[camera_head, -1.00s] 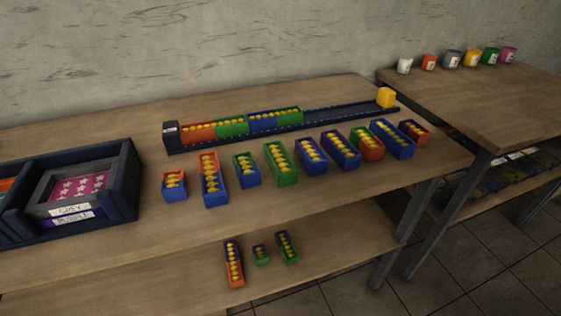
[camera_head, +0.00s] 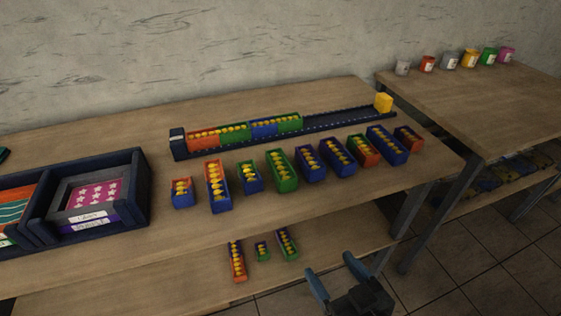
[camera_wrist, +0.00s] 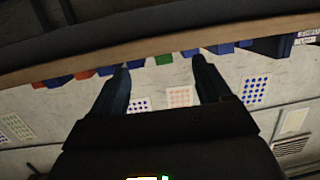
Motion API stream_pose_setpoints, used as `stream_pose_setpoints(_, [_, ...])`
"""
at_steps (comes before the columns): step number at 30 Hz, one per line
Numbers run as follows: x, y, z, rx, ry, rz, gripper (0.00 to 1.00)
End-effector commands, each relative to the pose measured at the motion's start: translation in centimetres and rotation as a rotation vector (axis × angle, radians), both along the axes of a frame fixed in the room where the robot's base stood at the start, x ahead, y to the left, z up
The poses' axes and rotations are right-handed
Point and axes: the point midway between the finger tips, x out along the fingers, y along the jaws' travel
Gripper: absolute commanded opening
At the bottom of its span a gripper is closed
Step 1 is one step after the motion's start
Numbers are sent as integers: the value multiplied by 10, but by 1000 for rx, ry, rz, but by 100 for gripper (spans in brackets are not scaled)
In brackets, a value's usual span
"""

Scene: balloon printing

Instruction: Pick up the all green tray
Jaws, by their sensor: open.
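The all green tray (camera_head: 283,185), a long narrow box holding yellow pieces, stands in the row on the upper tabletop, between a blue-and-green tray (camera_head: 250,177) and a blue tray (camera_head: 310,170). My gripper (camera_head: 330,266) is open and empty, low in the head view, in front of the table and to the right of the green tray. In the wrist view, my fingers (camera_wrist: 162,78) are spread apart. A green box end (camera_wrist: 163,60) shows between and beyond them at the table edge; I cannot tell for certain that it is the same tray.
Several blue and orange trays share the row. A dark rail (camera_head: 340,120) with filled trays lies behind. Smaller trays (camera_head: 261,250) sit on the lower shelf. A dark organiser (camera_head: 140,190) stands left. Cups (camera_head: 470,58) stand on the right table. The tabletop's front strip is clear.

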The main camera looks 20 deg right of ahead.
Motion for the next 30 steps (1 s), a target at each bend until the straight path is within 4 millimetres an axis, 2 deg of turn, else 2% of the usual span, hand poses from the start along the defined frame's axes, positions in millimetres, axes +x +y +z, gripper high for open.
stream_pose_setpoints(1, [26, 0, 11, -1, -14, -6, 78])
stream_pose_setpoints(6, [96, -1, 30, -4, -35, -34, 78])
stream_pose_setpoints(12, [153, -3, 43, -6, -54, -63, 78])
stream_pose_setpoints(15, [169, -4, 48, -6, -60, -73, 78])
stream_pose_setpoints(21, [185, -5, 51, -7, -63, -80, 78])
stream_pose_setpoints(30, [213, -6, 43, -6, -62, -79, 78])
